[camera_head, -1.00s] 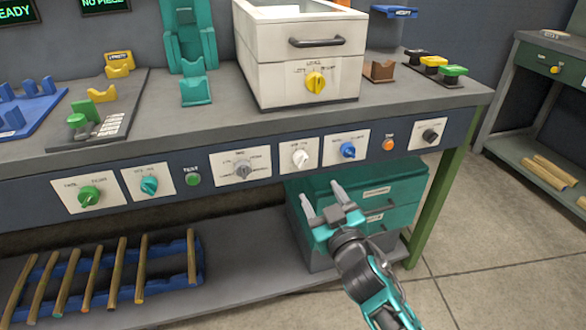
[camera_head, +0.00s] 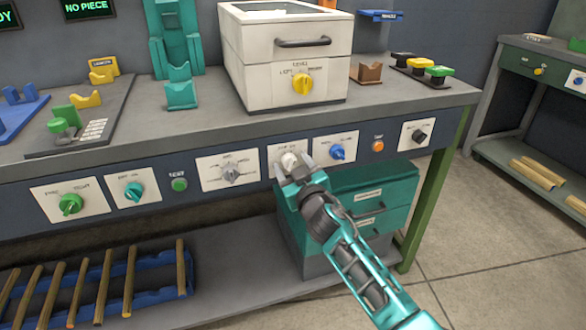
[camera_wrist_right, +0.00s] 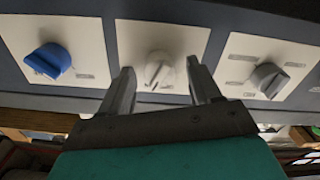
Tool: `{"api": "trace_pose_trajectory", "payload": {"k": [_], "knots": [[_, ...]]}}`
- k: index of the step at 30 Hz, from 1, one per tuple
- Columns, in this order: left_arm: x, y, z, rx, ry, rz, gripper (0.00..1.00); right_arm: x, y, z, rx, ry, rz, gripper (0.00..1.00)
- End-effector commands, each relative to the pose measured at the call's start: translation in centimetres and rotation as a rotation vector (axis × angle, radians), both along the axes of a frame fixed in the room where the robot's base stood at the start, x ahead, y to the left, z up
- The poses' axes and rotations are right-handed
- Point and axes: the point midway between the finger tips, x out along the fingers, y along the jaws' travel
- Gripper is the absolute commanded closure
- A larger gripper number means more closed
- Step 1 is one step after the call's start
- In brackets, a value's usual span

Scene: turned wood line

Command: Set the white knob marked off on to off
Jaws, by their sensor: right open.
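The white knob (camera_head: 290,161) sits on a white plate on the bench's front panel, between a grey knob and a blue knob. In the right wrist view the white knob (camera_wrist_right: 158,72) shows between the fingers, a little beyond their tips. Its plate (camera_wrist_right: 160,40) has small labels too blurred to read. My right gripper (camera_head: 291,168) is open in front of the knob, one finger on each side; it also shows in the right wrist view (camera_wrist_right: 160,80). I cannot tell whether the fingers touch the knob. My left gripper is not in view.
The blue knob (camera_head: 337,152) and the grey knob (camera_head: 231,174) flank the white one closely. An orange button (camera_head: 377,146) and a black knob (camera_head: 419,136) are farther right. The teal drawer unit (camera_head: 370,190) stands under the panel, behind my right arm.

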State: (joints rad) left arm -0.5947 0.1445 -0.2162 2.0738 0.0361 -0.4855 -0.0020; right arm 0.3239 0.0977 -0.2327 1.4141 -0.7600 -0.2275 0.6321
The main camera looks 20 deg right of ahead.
Motion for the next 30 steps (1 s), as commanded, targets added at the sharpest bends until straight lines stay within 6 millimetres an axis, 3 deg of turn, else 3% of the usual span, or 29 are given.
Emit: {"api": "trace_pose_trajectory", "payload": {"k": [6, 23, 30], "knots": [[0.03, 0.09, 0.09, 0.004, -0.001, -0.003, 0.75, 0.0, 0.03, 0.01, 0.0, 0.0, 0.001, 0.38], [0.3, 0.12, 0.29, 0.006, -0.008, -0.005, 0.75, -0.03, 0.03, -0.01, 0.0, 0.0, 0.0, 0.92], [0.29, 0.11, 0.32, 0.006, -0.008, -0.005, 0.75, -0.03, 0.04, -0.01, -0.019, 0.0, 0.001, 0.93]]}}
